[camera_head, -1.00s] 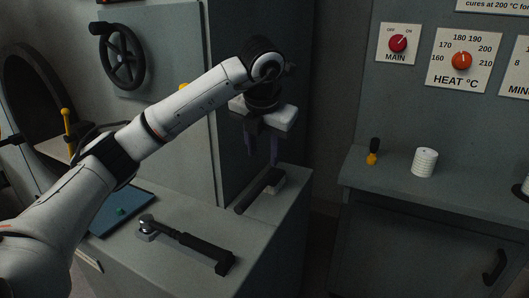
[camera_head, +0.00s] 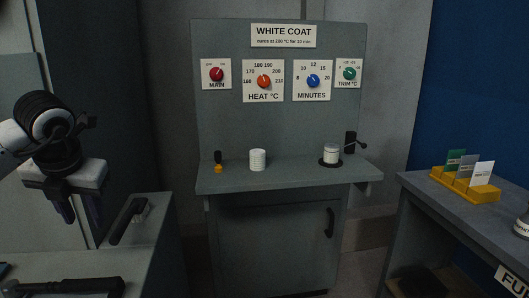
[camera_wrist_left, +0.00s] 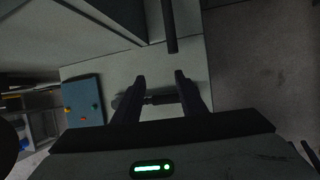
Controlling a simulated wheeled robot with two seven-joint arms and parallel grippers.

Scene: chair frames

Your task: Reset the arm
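My left arm comes in at the left edge of the head view, with its gripper (camera_head: 82,213) pointing down over the grey cabinet at lower left. In the left wrist view the two fingers (camera_wrist_left: 160,82) stand apart with a clear gap, so the gripper is open. A dark bar-shaped tool (camera_wrist_left: 160,98) shows beyond the fingertips on the grey top, apart from them as far as I can tell. A black handle (camera_head: 126,218) on the cabinet top is just right of the gripper in the head view. My right gripper is not in view.
A grey bench (camera_head: 285,175) carries a white ribbed stack (camera_head: 258,160), a small yellow-black tool (camera_head: 218,163) and a white jar (camera_head: 331,152). Dials (camera_head: 263,81) are on the panel above. A yellow card holder (camera_head: 466,184) stands on the right table. A blue tray (camera_wrist_left: 83,100) shows at wrist-view left.

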